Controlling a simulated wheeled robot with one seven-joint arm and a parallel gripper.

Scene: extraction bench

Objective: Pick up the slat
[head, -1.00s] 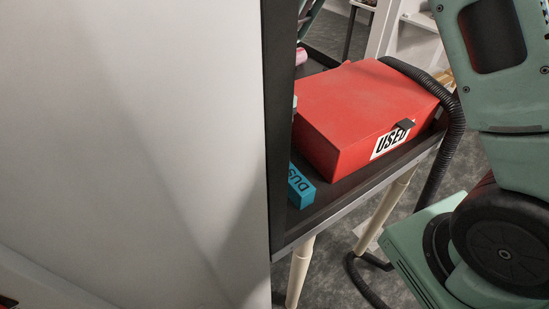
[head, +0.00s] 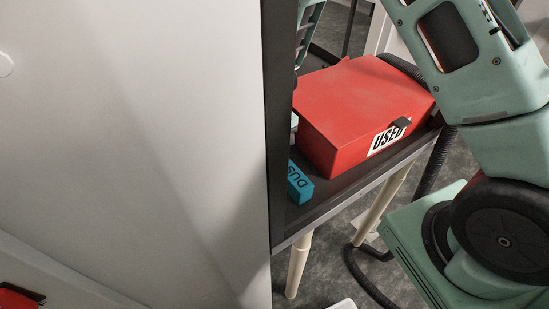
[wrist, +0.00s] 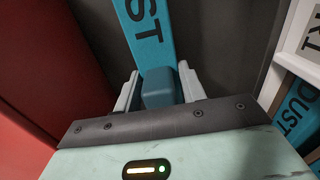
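A blue bar lettered "DUST" (wrist: 148,32) is the slat-like thing in the wrist view. It runs from the top edge down to my gripper (wrist: 160,86) and has a darker blue block at its near end. The two pale fingers stand on either side of this block. I cannot tell whether they press on it. In the head view a blue block lettered "DUS" (head: 299,184) lies on the dark table beside the red box; its left part is cut off by the panel. I cannot tell if it is the same piece. The head view does not clearly show my fingertips.
A red box marked "USED" (head: 362,108) sits on the dark table (head: 335,189). A large pale panel (head: 130,150) fills the left. In the wrist view a white frame (wrist: 288,62) and another blue "DUST" piece (wrist: 298,118) are at the right. A black hose hangs beyond the table.

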